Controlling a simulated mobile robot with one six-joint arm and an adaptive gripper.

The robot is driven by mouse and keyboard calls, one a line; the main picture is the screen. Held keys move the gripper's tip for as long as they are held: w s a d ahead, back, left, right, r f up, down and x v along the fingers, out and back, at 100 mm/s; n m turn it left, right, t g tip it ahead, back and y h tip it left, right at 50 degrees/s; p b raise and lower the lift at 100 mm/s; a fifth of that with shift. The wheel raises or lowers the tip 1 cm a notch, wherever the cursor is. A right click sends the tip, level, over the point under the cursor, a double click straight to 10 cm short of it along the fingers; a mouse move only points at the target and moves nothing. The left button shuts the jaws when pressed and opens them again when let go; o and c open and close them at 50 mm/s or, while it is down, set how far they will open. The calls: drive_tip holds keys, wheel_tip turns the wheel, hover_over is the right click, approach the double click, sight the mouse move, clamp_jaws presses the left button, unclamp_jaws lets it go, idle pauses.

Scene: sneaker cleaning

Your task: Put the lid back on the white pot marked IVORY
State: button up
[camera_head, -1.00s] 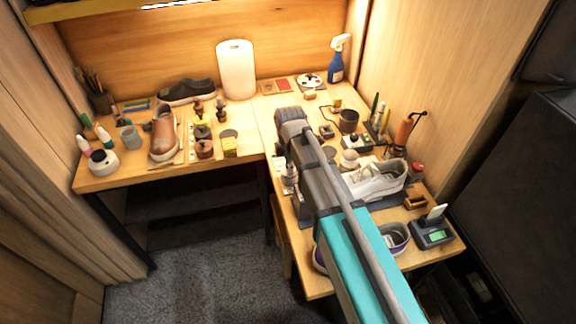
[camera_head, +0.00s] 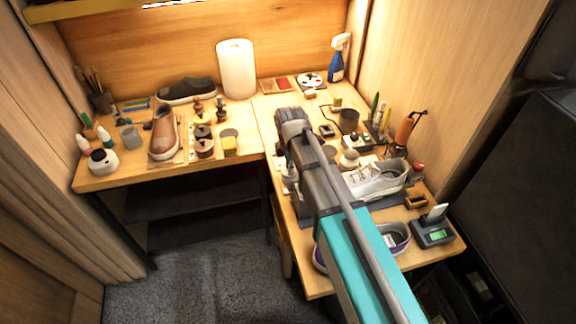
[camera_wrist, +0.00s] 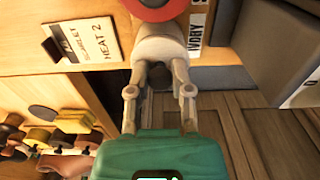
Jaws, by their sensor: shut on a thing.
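In the wrist view my gripper (camera_wrist: 158,88) is shut on a white round piece (camera_wrist: 160,48), which looks like the lid. Its far side is cut by a red disc (camera_wrist: 155,6) at the top edge. A label reading IVORY (camera_wrist: 197,28) lies just right of the white piece. I cannot clearly make out the IVORY pot itself, nor whether the held piece touches it.
A card marked SCARLET NEAT 2 (camera_wrist: 82,40) lies left of the gripper.

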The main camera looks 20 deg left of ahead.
drive_tip(key=o, duration=0.9)
drive_tip(key=o, duration=0.4)
drive_tip(key=shift+w+r, duration=0.1)
drive_tip(key=shift+r+p, duration=3.45)
drive_tip(key=shift+p, duration=0.1)
clamp_jaws()
